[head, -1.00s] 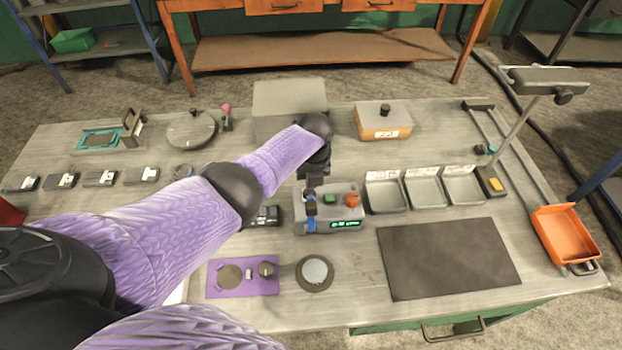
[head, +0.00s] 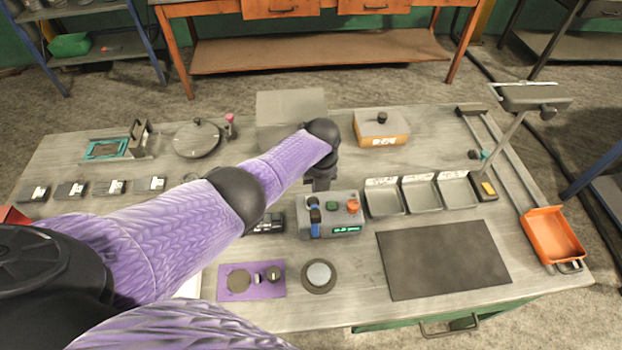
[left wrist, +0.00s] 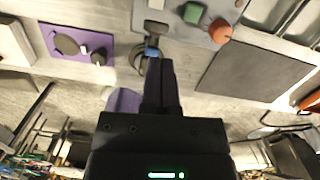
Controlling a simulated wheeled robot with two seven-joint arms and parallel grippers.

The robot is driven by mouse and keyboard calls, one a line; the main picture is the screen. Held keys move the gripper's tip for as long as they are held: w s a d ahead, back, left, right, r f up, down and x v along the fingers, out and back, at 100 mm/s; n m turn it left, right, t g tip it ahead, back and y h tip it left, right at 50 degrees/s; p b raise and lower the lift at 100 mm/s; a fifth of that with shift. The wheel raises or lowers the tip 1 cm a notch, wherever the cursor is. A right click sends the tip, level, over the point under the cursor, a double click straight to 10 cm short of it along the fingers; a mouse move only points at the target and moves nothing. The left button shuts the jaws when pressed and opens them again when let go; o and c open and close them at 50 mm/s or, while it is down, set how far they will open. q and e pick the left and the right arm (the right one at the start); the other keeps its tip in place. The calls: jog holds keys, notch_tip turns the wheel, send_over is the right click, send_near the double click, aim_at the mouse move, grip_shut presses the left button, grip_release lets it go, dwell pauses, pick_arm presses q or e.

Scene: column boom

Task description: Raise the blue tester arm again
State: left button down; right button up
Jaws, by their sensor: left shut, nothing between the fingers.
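The grey tester (head: 333,222) stands near the middle of the bench, with a green button, an orange-red knob and a lit green display. Its blue arm (head: 315,215) is on its left side; its exact tilt is hard to tell. In the left wrist view the blue part (left wrist: 152,52) shows just past my fingertips, and the tester body (left wrist: 188,12) lies at the top. My right gripper is out of view.
Three grey bins (head: 421,196) stand right of the tester and a dark mat (head: 445,258) lies front right. A purple plate (head: 251,281) and a round dish (head: 319,275) lie in front. A grey box (head: 291,112) stands behind my forearm.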

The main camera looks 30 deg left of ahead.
pick_arm(q)
jog(key=w+a+r+b, duration=0.3)
jog(key=w+r+b, duration=0.2)
jog(key=w+r, duration=0.1)
jog(key=shift+a, duration=0.1)
dwell(0.3)
